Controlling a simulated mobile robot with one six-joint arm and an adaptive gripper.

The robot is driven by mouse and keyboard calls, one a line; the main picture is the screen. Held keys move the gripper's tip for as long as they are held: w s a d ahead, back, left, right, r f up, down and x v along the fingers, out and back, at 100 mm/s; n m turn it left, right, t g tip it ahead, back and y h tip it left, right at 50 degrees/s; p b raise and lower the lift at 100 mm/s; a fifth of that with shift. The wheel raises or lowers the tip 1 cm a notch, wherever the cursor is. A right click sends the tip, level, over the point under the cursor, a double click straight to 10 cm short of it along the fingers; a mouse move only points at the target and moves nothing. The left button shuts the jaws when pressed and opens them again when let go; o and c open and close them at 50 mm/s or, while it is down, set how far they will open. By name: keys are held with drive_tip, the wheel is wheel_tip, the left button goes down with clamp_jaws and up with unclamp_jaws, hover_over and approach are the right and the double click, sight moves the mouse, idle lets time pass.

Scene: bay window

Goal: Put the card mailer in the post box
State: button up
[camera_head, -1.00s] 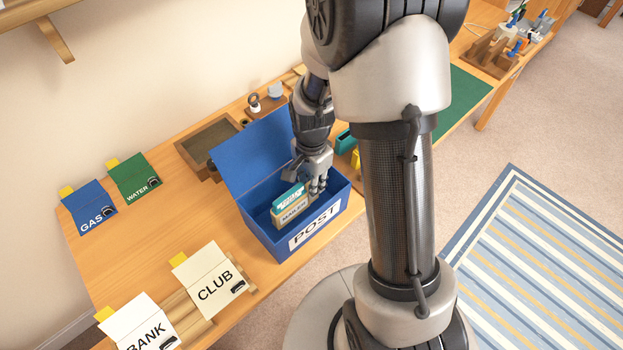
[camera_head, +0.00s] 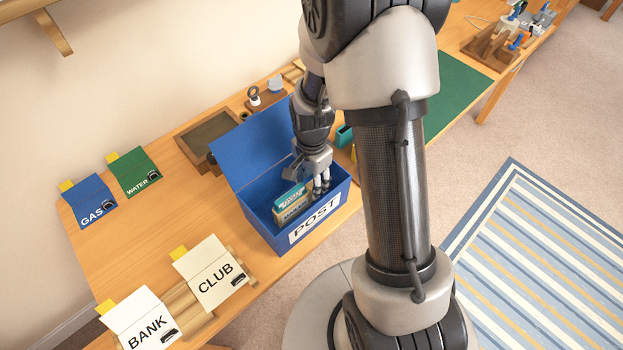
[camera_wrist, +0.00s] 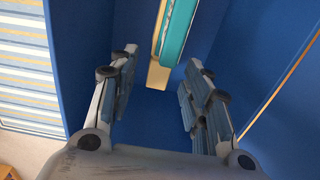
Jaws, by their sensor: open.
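The card mailer (camera_head: 290,203), tan with a teal upper part, stands inside the blue post box (camera_head: 262,222), behind the front wall marked POST. Its lower part is hidden by that wall. In the wrist view the mailer (camera_wrist: 172,38) shows as a teal and tan edge, beyond the fingertips and apart from both fingers. My gripper (camera_head: 320,180) is at the right part of the box opening, its fingers reaching down inside beside the mailer. In the wrist view my gripper (camera_wrist: 155,88) is spread open with nothing between the fingers. The box lid (camera_head: 252,148) stands open.
Gas (camera_head: 90,203) and water (camera_head: 134,173) folders lie left on the wooden table. A brown tray (camera_head: 208,142) is behind the box. Box walls are close around my fingers.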

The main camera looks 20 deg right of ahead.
wheel_tip(320, 180, up, 12)
drive_tip(key=s+a+r+n+t, duration=0.2)
drive_tip(key=s+r+n, duration=0.5)
drive_tip(key=s, duration=0.1)
drive_tip(key=s+a+r+n+t, duration=0.2)
drive_tip(key=s+a+r+n, duration=0.1)
drive_tip(key=s+r+n, duration=0.4)
drive_tip(key=shift+s+r+t, duration=0.3)
drive_tip(key=shift+s+r, duration=0.4)
drive_tip(key=shift+s, duration=0.2)
